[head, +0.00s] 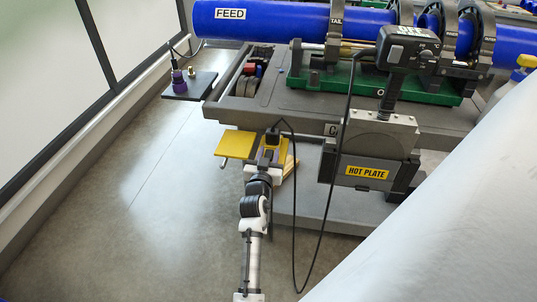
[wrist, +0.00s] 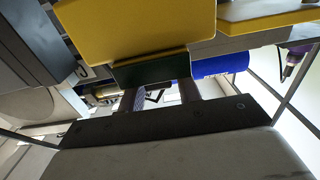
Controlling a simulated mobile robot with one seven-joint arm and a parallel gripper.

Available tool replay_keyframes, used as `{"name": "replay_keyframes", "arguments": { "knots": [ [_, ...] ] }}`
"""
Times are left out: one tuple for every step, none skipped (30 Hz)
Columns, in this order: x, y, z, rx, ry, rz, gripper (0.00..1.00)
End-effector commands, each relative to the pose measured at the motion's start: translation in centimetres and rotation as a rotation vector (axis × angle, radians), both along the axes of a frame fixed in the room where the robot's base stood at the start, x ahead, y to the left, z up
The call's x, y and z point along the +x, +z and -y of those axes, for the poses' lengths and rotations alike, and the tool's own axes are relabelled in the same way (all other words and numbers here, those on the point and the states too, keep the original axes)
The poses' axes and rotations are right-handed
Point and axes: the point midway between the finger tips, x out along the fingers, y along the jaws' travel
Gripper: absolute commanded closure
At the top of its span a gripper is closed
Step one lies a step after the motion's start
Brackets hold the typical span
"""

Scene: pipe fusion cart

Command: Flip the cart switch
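The grey cart (head: 300,100) stands ahead of me, with a red block (head: 249,69) among small parts at its left end. I cannot make out for sure which part is the switch. My gripper (head: 268,155) is at the cart's near edge, beside a yellow plate (head: 235,144) and below a small black part (head: 272,136). In the wrist view the two fingers of my gripper (wrist: 160,95) stand apart with a gap between them. A dark green block (wrist: 150,68) and a large yellow panel (wrist: 135,28) lie just beyond the fingertips and hide what is behind.
The hot plate (head: 367,173) hangs at the cart's near side, right of my arm, and a black cable (head: 318,240) loops down between them. A blue pipe (head: 265,20) lies across the top. A small dark shelf (head: 190,86) juts out left. Floor at left (head: 110,215) is clear.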

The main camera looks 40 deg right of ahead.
Motion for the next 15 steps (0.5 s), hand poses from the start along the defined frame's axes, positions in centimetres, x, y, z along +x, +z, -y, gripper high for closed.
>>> {"name": "replay_keyframes", "arguments": {
  "knots": [
    [-0.01, 0.00, -0.01, 0.000, 0.000, 0.000, 0.73],
    [-0.01, 0.00, -0.01, 0.000, 0.000, 0.000, 0.77],
    [-0.01, 0.00, -0.02, 0.000, 0.000, 0.000, 0.82],
    [-0.01, -0.01, -0.02, 0.000, 0.000, 0.000, 0.86],
    [-0.01, -0.01, -0.02, 0.000, 0.000, 0.000, 0.90],
    [-0.01, -0.01, -0.02, 0.000, 0.000, 0.000, 0.95],
    [-0.01, -0.01, -0.02, 0.000, 0.000, 0.000, 0.99],
    [-0.01, 0.00, -0.02, 0.000, 0.000, 0.000, 0.99],
    [-0.01, 0.02, -0.02, 0.001, 0.000, -0.001, 0.99],
    [-0.01, 0.06, -0.02, 0.002, 0.000, -0.001, 0.99],
    [-0.01, 0.13, -0.01, 0.003, 0.000, -0.003, 0.99],
    [0.00, 0.23, 0.00, 0.007, 0.000, -0.006, 0.99],
    [0.01, 0.30, 0.01, 0.011, 0.000, -0.010, 0.99],
    [0.02, 0.38, 0.02, 0.016, 0.000, -0.015, 0.99],
    [0.02, 0.46, 0.04, 0.024, -0.001, -0.022, 0.99]
  ]
}}
